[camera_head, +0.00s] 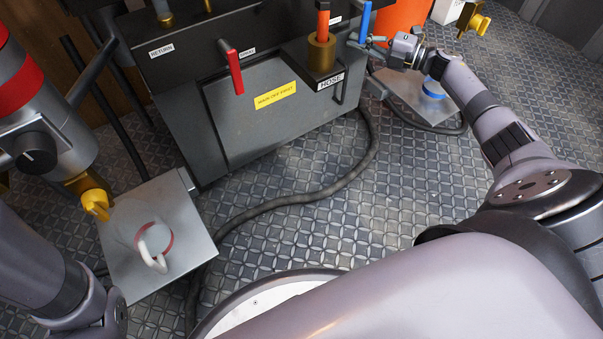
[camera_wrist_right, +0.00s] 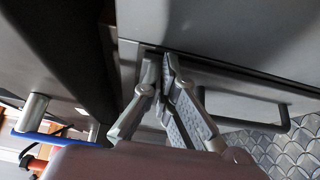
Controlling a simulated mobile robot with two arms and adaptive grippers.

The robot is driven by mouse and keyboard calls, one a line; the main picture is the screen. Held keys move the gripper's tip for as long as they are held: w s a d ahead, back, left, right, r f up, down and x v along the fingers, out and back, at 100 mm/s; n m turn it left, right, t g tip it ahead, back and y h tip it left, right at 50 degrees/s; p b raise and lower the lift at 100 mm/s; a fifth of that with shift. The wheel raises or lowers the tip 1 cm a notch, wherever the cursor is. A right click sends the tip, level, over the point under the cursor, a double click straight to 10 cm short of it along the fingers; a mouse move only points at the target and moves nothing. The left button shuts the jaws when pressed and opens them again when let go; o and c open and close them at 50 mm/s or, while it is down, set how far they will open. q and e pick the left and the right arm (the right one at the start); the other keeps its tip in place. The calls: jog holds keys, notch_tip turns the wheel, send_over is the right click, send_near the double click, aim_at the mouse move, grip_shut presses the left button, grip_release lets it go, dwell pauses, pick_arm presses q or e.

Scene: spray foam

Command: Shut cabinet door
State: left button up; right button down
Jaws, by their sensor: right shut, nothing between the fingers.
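The grey cabinet door (camera_head: 262,115) is the front panel with a yellow label, below the dark top of the cabinet (camera_head: 180,115). Its black bar handle (camera_head: 341,86) is near the right edge; in the right wrist view the door (camera_wrist_right: 235,35) and handle (camera_wrist_right: 270,125) fill the right side. I cannot tell whether the door sits fully flush. My right gripper (camera_head: 364,42) is by the cabinet's upper right corner. In the right wrist view its closed, empty fingertips (camera_wrist_right: 160,58) are at the door's edge; contact is unclear. My left gripper is out of view.
A dark hose (camera_head: 300,199) curves over the patterned floor. A metal plate (camera_head: 190,222) with a ring lies at left. Floor before the door is otherwise clear.

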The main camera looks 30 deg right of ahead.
jog(key=shift+w+d+r, duration=0.1)
jog(key=shift+w+r, duration=0.1)
jog(key=shift+w, duration=0.1)
jog(key=shift+s, duration=0.1)
jog(key=v, duration=1.2)
jog(key=shift+s+f, duration=0.1)
